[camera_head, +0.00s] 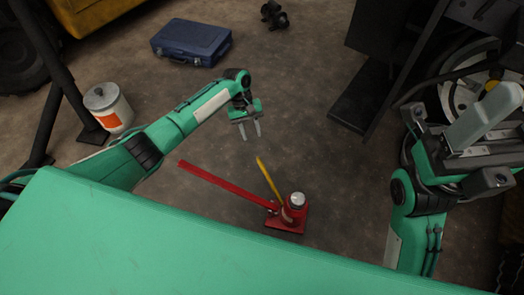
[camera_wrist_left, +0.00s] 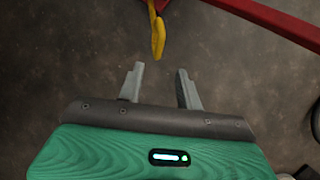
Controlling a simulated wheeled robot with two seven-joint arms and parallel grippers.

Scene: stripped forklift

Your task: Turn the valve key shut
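The yellow valve key (camera_head: 268,180) is a thin bar slanting up and left from the base of a red bottle jack (camera_head: 294,211) on the floor. My left gripper (camera_head: 251,136) is open and empty, a little beyond the key's free end in the head view. In the left wrist view the key's rounded yellow end (camera_wrist_left: 158,38) hangs just ahead of the open fingertips (camera_wrist_left: 160,70), apart from them. My right gripper (camera_head: 478,135) is at the right edge of the head view; its finger opening is unclear.
The jack's long red handle (camera_head: 225,186) reaches up and left beside the key; it also crosses the top right of the left wrist view (camera_wrist_left: 275,18). A blue case (camera_head: 191,42), a white bucket (camera_head: 108,108) and the dark forklift frame (camera_head: 375,75) stand around. Floor near the left gripper is clear.

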